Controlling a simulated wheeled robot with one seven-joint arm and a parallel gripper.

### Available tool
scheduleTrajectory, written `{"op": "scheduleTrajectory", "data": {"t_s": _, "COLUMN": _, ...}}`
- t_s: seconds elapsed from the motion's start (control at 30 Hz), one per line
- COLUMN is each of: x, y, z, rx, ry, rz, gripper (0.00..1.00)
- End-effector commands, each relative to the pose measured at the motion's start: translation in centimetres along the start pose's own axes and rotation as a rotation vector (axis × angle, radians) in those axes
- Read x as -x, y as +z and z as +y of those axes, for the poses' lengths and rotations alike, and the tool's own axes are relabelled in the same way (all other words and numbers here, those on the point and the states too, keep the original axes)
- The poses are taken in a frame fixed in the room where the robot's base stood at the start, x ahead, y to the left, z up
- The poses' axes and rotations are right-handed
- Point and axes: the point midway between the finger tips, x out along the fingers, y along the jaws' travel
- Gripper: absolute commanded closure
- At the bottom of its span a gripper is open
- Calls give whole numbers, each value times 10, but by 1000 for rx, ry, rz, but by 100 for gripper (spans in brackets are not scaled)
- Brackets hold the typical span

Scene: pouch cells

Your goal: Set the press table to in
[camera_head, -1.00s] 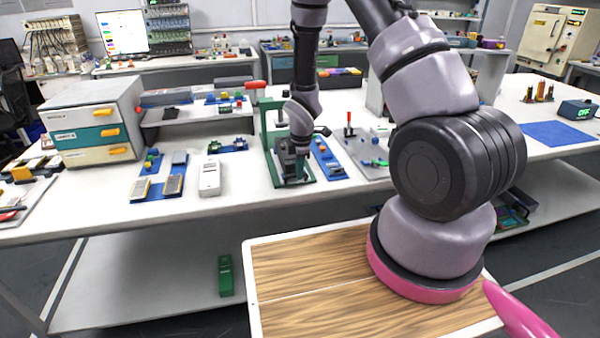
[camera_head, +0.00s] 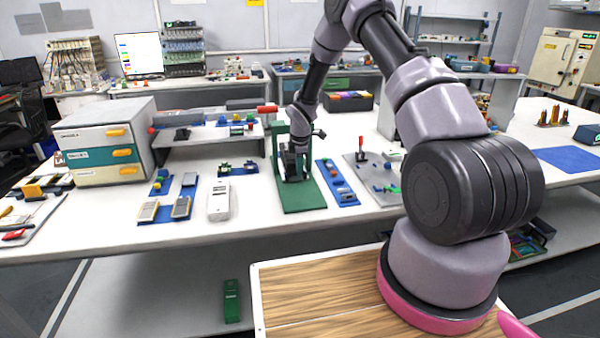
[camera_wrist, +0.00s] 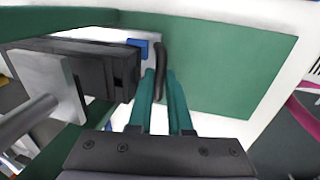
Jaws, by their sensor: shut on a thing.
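The press, a green stand with an upright back and a flat green base plate (camera_head: 303,197), stands on the white bench in the head view; the base also fills the upper right of the wrist view (camera_wrist: 225,65). My gripper (camera_head: 292,172) is low at the press, over the rear part of the base. In the wrist view, its teal fingers (camera_wrist: 165,95) are shut on a black upright handle (camera_wrist: 160,58). A dark block (camera_wrist: 115,70) beside the handle looks like the press table. A light metal plate (camera_wrist: 45,85) is at its left. The head view mostly hides the table behind my gripper.
A blue strip with parts (camera_head: 338,183) lies close right of the press. A grey tray (camera_head: 365,175) is further right. A white handheld device (camera_head: 219,201) and blue fixtures (camera_head: 165,212) lie to the left. The front part of the base is bare.

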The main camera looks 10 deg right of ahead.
Motion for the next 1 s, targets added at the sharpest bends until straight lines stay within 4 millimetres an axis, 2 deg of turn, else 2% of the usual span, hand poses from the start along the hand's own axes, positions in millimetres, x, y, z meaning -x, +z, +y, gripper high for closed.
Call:
{"op": "scheduleTrajectory", "data": {"t_s": 0.43, "x": 0, "y": 1, "z": 6, "rx": 1, "ry": 9, "rz": 0, "gripper": 100}}
{"op": "scheduleTrajectory", "data": {"t_s": 0.47, "x": 0, "y": 1, "z": 6, "rx": 1, "ry": 10, "rz": 1, "gripper": 71}}
{"op": "scheduleTrajectory", "data": {"t_s": 0.5, "x": 0, "y": 1, "z": 6, "rx": 1, "ry": 10, "rz": 1, "gripper": 56}}
{"op": "scheduleTrajectory", "data": {"t_s": 0.53, "x": 0, "y": 1, "z": 6, "rx": 1, "ry": 9, "rz": 1, "gripper": 53}}
{"op": "scheduleTrajectory", "data": {"t_s": 1.0, "x": 1, "y": 0, "z": 3, "rx": 0, "ry": 3, "rz": 0, "gripper": 53}}
